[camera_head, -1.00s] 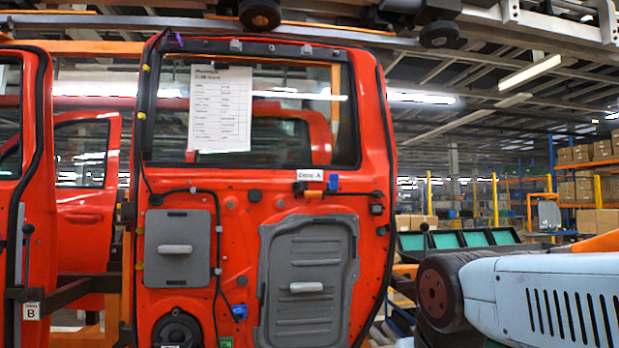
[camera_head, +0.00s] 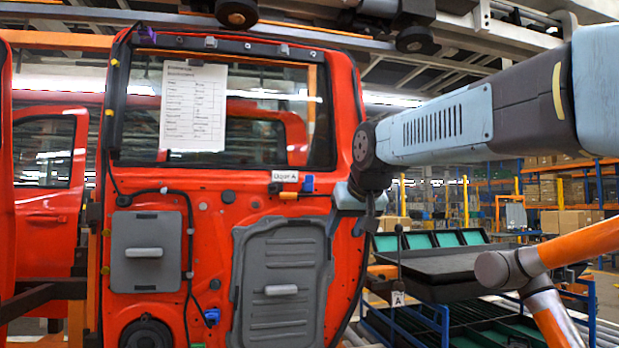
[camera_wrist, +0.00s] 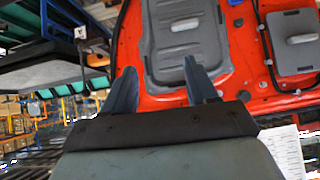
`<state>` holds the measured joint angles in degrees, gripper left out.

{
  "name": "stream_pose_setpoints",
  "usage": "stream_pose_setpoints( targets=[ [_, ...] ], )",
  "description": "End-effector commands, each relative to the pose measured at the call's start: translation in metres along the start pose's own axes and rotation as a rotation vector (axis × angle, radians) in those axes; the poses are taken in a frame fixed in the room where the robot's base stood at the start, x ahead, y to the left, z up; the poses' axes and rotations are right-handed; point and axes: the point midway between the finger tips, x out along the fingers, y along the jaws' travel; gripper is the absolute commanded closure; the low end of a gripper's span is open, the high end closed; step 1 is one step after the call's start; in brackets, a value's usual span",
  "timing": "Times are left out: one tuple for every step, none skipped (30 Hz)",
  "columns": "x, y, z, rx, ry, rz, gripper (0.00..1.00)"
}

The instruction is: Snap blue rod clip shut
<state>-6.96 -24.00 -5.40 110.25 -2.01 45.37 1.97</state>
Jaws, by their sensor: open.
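A red door hangs in the head view (camera_head: 230,215). A small blue clip (camera_head: 308,184) sits below its window, right of the "Door A" label and beside an orange piece (camera_head: 289,195). Whether the clip is open or shut is too small to tell. My gripper (camera_head: 352,212) is right of the clip and apart from it in the picture, over the door's right edge. In the wrist view my gripper (camera_wrist: 160,85) is open and empty, its two fingers spread towards the door's grey panel (camera_wrist: 181,40). The clip is not visible there.
Another blue piece (camera_head: 212,316) sits low on the door. A paper sheet (camera_head: 194,107) covers part of the window. A dark tray (camera_head: 450,268) stands right of the door, with an orange-and-grey arm (camera_head: 545,262) beside it. An overhead rail runs above.

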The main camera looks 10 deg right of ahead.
Motion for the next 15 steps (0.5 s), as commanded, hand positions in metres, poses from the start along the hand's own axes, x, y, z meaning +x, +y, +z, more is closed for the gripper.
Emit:
stream_pose_setpoints(
  targets=[
    [0.002, -0.001, -0.036, -0.002, 0.041, -0.001, 0.43],
    [0.002, -0.001, -0.055, -0.002, 0.065, 0.000, 0.43],
    [0.002, -0.001, -0.081, -0.002, 0.097, 0.002, 0.43],
    [0.003, -0.002, -0.099, -0.003, 0.121, 0.003, 0.43],
    [0.002, -0.003, -0.116, -0.004, 0.146, 0.004, 0.43],
    [0.002, -0.003, -0.138, -0.005, 0.175, 0.008, 0.43],
    [0.002, -0.004, -0.153, -0.007, 0.195, 0.010, 0.43],
    [0.002, -0.005, -0.167, -0.009, 0.215, 0.011, 0.43],
    [0.001, -0.007, -0.184, -0.011, 0.241, 0.013, 0.43],
    [0.001, -0.008, -0.195, -0.012, 0.257, 0.015, 0.43],
    [0.000, -0.009, -0.204, -0.013, 0.272, 0.017, 0.43],
    [0.000, -0.010, -0.216, -0.015, 0.288, 0.018, 0.43],
    [-0.001, -0.011, -0.223, -0.016, 0.300, 0.019, 0.43],
    [-0.001, -0.012, -0.229, -0.017, 0.309, 0.020, 0.43],
    [-0.001, -0.013, -0.235, -0.018, 0.320, 0.021, 0.43]
  ],
)
